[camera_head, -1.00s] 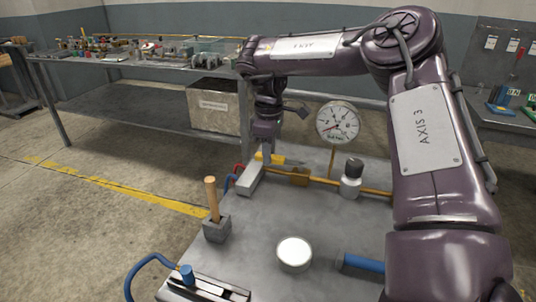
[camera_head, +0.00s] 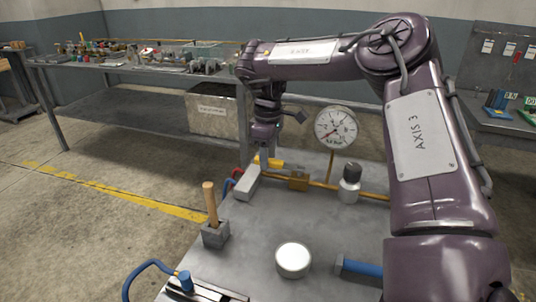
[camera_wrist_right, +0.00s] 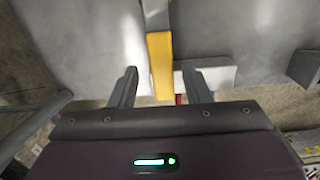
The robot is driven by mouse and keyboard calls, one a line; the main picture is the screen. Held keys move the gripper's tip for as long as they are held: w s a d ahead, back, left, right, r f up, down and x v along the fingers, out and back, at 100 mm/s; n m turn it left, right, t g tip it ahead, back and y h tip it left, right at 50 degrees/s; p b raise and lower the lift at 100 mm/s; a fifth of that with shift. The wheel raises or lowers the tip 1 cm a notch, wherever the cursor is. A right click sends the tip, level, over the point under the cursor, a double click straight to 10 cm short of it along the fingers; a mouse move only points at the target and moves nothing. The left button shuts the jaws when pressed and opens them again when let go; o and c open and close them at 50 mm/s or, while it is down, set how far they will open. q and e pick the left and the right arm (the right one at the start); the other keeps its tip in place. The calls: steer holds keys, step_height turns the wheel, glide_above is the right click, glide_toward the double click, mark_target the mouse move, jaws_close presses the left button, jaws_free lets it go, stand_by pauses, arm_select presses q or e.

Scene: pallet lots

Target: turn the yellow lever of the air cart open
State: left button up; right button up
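The yellow lever (camera_head: 268,162) is at the back of the grey air cart top (camera_head: 255,230), beside a brass valve body (camera_head: 299,181) on a brass pipe. My right gripper (camera_head: 261,152) reaches down over it from behind, and its fingertips are partly hidden in the head view. In the right wrist view, the lever (camera_wrist_right: 161,68) runs lengthwise between the two fingers of the right gripper (camera_wrist_right: 160,86). The fingers are apart, with a gap on either side of the lever. My left gripper is in neither view.
A round gauge (camera_head: 335,128) stands behind the pipe. A silver fitting with a dark cap (camera_head: 349,184) is to its right. A bench is behind.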

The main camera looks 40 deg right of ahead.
step_height(320, 180, up, 7)
steer(key=shift+f+p, duration=0.1)
steer(key=shift+p, duration=0.5)
steer(key=shift+r, duration=0.5)
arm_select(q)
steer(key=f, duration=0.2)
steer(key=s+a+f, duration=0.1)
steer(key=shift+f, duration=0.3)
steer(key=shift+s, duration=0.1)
